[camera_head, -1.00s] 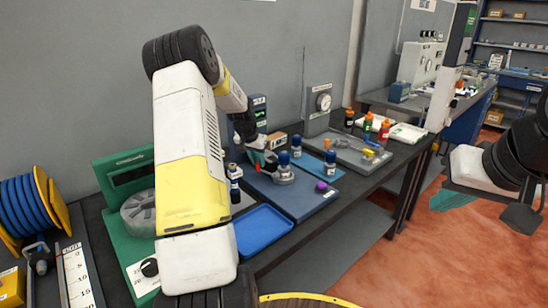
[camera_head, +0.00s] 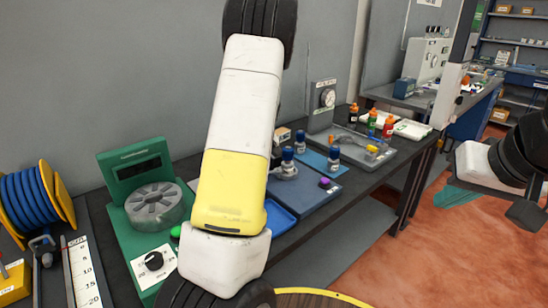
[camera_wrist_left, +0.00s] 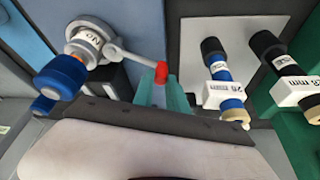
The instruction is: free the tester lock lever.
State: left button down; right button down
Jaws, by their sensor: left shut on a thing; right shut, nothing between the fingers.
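In the left wrist view the lock lever (camera_wrist_left: 128,59) is a thin grey bar with a red tip (camera_wrist_left: 161,72). It runs from a grey collar (camera_wrist_left: 90,39) beside a blue knob (camera_wrist_left: 62,76). My left gripper (camera_wrist_left: 161,88) has its teal fingers shut on the lever at the red tip. In the head view my left arm hides that gripper and the lever. My right gripper (camera_head: 455,195) is shut and empty at the right, over the floor and away from the bench.
Two labelled cylinders, one blue (camera_wrist_left: 219,71) and one black (camera_wrist_left: 281,61), stand close to my left gripper. A blue tray (camera_head: 279,220) and a green unit with a grey wheel (camera_head: 155,206) are near my left arm. Bottles (camera_head: 371,122) stand farther back.

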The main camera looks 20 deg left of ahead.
pick_arm(q)
jog(key=shift+s+d+n+g+y, duration=0.25)
jog(key=shift+s+d+n+g, duration=0.2)
jog(key=shift+n, duration=0.5)
jog(key=shift+s+d+n+g+y, duration=0.2)
jog(key=shift+s+d+n, duration=0.3)
jog(key=shift+n, duration=0.5)
jog(key=shift+s+d+n+g+y, duration=0.3)
jog(key=shift+d+n, duration=0.25)
jog(key=shift+n, duration=0.4)
jog(key=c, duration=1.6)
grip_release()
jog(key=shift+d, duration=0.1)
jog(key=v, duration=0.7)
jog(key=shift+r, duration=0.4)
jog(key=shift+s, duration=0.15)
